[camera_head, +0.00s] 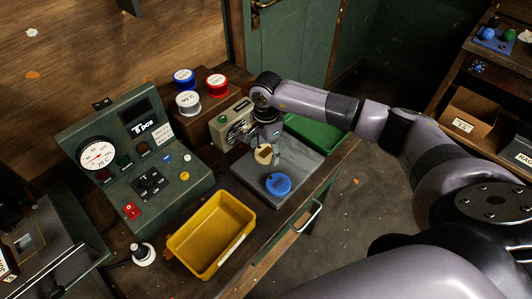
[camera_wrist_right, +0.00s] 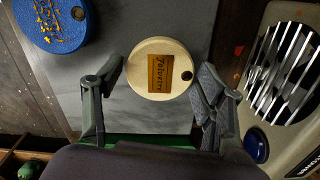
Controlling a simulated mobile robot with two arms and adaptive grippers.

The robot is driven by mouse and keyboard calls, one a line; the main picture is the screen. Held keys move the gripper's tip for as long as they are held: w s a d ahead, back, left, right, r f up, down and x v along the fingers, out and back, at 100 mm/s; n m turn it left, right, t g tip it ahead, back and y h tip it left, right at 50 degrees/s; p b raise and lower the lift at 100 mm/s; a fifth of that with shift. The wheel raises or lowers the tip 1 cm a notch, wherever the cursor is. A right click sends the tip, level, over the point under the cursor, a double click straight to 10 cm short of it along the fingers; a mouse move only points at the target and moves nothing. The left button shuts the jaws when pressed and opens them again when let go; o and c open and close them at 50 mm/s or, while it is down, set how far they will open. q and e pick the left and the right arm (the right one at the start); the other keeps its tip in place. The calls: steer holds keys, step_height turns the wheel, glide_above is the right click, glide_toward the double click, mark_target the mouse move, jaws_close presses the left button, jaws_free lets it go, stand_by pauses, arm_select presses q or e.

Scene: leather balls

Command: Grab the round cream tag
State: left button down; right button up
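The round cream tag (camera_head: 264,153) lies at the back of the grey slab (camera_head: 240,180). In the right wrist view the cream tag (camera_wrist_right: 140,82) has a brown label with dark lettering and a small dark hole at its right. My right gripper (camera_head: 272,150) is above the tag, pointing down. In the right wrist view its two fingers (camera_wrist_right: 158,84) are spread on either side of the tag, with a gap at the left and little or none at the right. My left gripper is not in view.
A round blue tag (camera_head: 278,184) lies on the slab in front of the cream one. A beige device with a grille (camera_head: 232,125) stands close behind. A yellow bin (camera_head: 211,233), a green control panel (camera_head: 135,160) and a green tray (camera_head: 314,133) are around.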

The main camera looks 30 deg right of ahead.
steer(key=c, duration=0.8)
steer(key=shift+o, duration=0.2)
steer(key=shift+r, duration=0.1)
